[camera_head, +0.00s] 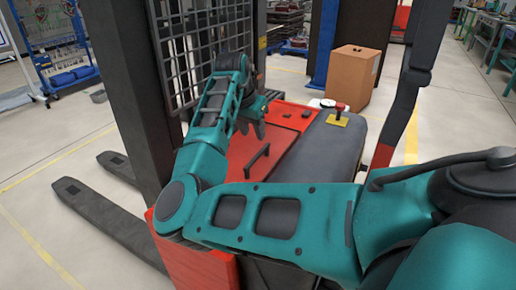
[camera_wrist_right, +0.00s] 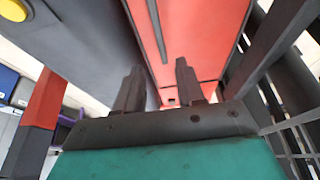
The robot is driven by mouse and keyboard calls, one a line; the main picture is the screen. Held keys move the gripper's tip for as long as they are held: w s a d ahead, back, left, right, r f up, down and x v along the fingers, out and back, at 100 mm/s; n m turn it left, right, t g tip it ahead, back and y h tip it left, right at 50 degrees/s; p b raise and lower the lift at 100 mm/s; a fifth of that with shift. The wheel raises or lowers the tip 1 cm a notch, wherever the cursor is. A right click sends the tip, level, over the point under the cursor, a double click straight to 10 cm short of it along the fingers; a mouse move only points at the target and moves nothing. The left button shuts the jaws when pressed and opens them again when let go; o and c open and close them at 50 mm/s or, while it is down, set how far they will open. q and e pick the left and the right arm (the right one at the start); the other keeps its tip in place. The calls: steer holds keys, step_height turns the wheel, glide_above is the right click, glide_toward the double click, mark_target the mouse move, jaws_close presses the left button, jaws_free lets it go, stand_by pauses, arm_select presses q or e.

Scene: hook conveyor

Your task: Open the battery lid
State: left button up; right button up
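A red panel (camera_head: 240,150) on top of the pallet truck carries a black bar handle (camera_head: 257,160). A dark grey cover (camera_head: 322,150) lies beside it to the right; I cannot tell for sure which of the two is the battery lid. My right gripper (camera_head: 254,128) is over the far part of the red panel, beyond the handle, and holds nothing. In the right wrist view its two fingers (camera_wrist_right: 159,84) are apart. The red panel (camera_wrist_right: 195,35) and the grey cover (camera_wrist_right: 90,35) show beyond them. My left gripper is out of view.
A red knob on a yellow base (camera_head: 338,117) stands on the grey cover. A dark mast post (camera_head: 132,80) and a mesh guard (camera_head: 190,50) stand close on the left. A cardboard box (camera_head: 354,78) is behind. Black forks (camera_head: 100,225) extend left above the floor.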

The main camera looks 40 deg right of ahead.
mark_target(260, 152)
steer(key=b+x, duration=0.1)
steer(key=x, duration=0.8)
steer(key=shift+r, duration=0.1)
jaws_close()
stand_by(0.4)
